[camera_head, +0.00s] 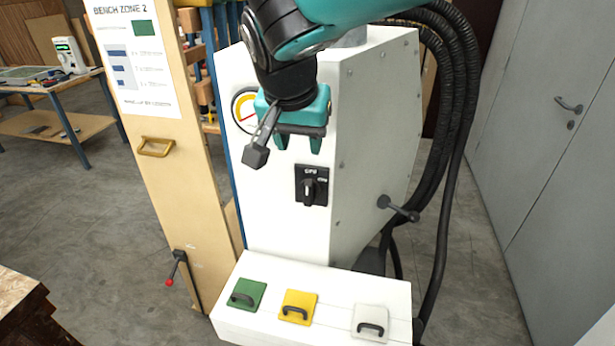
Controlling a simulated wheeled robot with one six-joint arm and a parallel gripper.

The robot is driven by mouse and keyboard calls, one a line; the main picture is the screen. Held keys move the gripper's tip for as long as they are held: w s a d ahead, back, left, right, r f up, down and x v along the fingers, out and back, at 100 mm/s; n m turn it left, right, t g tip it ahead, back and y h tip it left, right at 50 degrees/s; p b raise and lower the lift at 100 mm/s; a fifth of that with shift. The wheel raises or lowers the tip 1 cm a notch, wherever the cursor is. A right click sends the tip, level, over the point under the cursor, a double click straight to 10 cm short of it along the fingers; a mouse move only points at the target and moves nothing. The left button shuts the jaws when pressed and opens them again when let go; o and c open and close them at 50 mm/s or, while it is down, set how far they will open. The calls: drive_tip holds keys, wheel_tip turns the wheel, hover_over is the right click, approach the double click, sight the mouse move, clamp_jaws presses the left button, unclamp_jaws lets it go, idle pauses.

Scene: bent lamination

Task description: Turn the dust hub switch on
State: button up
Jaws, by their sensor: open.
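The dust hub (370,110) is a tall white cabinet in the middle of the head view. Its switch (309,188) is a grey rotary knob on a small black plate on the front face. White lettering on the plate is too small to read surely, so I cannot tell the knob's setting. My gripper (298,145) is open and empty, with teal fingers pointing down. In the picture it is just above the switch plate. I see no contact with the switch. A round gauge (243,108) on the hub is partly hidden behind my arm.
A white ledge (335,305) with green, yellow and white handled flaps juts out below. A dark lever (398,208) sticks out at the hub's right side. Black hoses (455,120) run down the right. A wooden panel (165,170) with a handle stands at left.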

sight(308, 184)
drive_tip(key=p+x, duration=0.3)
drive_tip(key=x, duration=1)
drive_tip(key=shift+s, duration=0.1)
clamp_jaws()
